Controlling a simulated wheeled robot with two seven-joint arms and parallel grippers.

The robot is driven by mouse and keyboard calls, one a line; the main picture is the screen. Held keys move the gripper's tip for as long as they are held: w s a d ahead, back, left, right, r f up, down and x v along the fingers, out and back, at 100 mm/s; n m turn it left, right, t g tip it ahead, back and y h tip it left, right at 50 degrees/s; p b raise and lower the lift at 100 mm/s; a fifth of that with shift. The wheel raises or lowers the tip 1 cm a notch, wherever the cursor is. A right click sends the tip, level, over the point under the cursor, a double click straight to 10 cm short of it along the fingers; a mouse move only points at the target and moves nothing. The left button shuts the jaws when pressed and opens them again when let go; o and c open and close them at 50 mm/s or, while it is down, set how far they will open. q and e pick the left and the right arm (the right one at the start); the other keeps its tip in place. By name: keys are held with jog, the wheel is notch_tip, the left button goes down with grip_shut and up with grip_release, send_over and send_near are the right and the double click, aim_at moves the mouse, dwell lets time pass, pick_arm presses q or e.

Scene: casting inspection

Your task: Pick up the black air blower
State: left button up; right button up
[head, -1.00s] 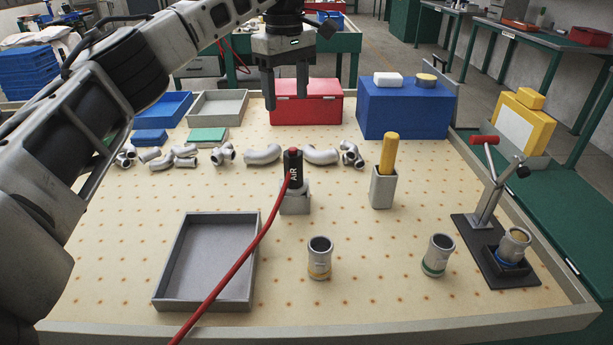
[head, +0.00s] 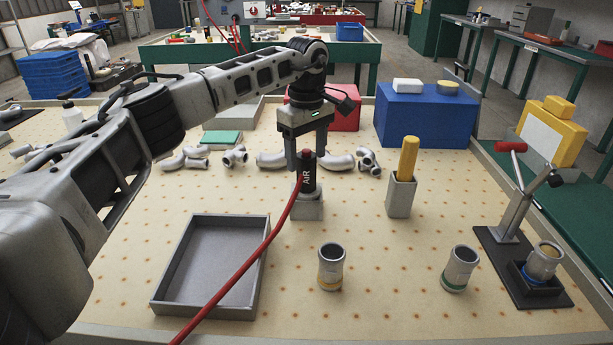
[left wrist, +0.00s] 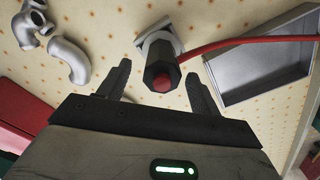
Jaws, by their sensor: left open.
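The black air blower (head: 309,177), marked AIR with a red button on top, stands upright in a grey holder (head: 308,208) on the table. A red hose runs from it toward the front left. My left gripper (head: 307,166) is open, pointing down at the blower's upper part, with its fingers at either side in the head view. In the left wrist view the blower (left wrist: 160,72) lies between the directions of the two fingers (left wrist: 158,85), just beyond or level with their tips. I cannot tell whether they touch it. My right gripper does not show.
An empty grey tray (head: 163,300) sits at the front left. Two metal cylinders (head: 331,268) (head: 459,270) stand in front. A yellow-handled tool (head: 409,158) stands in a grey holder to the right. Silver pipe elbows (head: 271,160) and a blue box (head: 427,118) lie behind.

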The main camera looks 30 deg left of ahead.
aim_at(306, 171)
pick_arm(q)
notch_tip(306, 171, down, 5)
jog(key=shift+s+r, duration=0.1)
jog(key=c, duration=1.2)
